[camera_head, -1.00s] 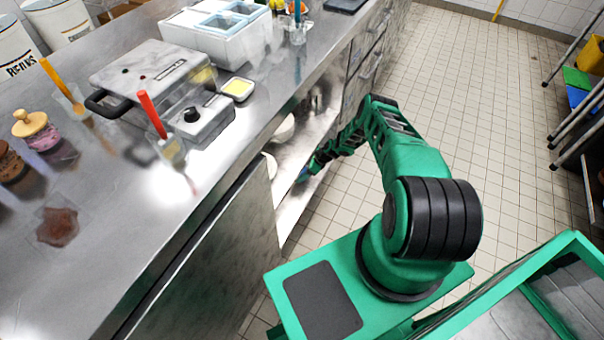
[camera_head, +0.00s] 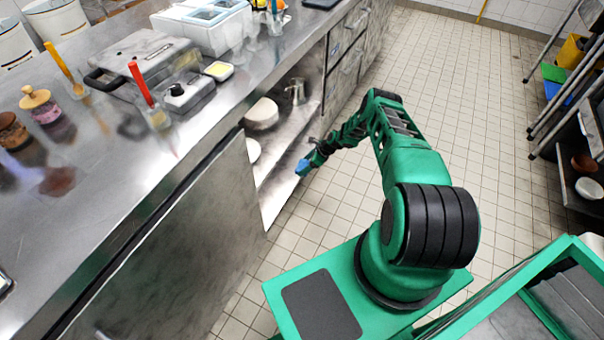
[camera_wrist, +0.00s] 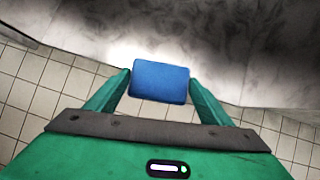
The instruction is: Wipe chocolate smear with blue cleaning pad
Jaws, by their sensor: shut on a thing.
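A blue cleaning pad (camera_wrist: 160,82) is held between the two green fingers of my gripper (camera_wrist: 158,92) in the wrist view. In the head view the pad (camera_head: 302,167) shows as a small blue patch at the tip of my gripper (camera_head: 308,163), outside the open shelf bay and below counter height. A brown chocolate smear (camera_head: 58,181) lies flat on the steel counter top (camera_head: 130,185) at the left of the head view. My gripper is well to the right of the smear and apart from it.
Two jars with wooden lids (camera_head: 40,104) stand just behind the smear. Cups with an orange and a red-handled tool (camera_head: 148,95), and a grey appliance (camera_head: 140,60), stand farther back. White bowls (camera_head: 262,113) sit in the open bay. The tiled floor (camera_head: 450,110) is clear.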

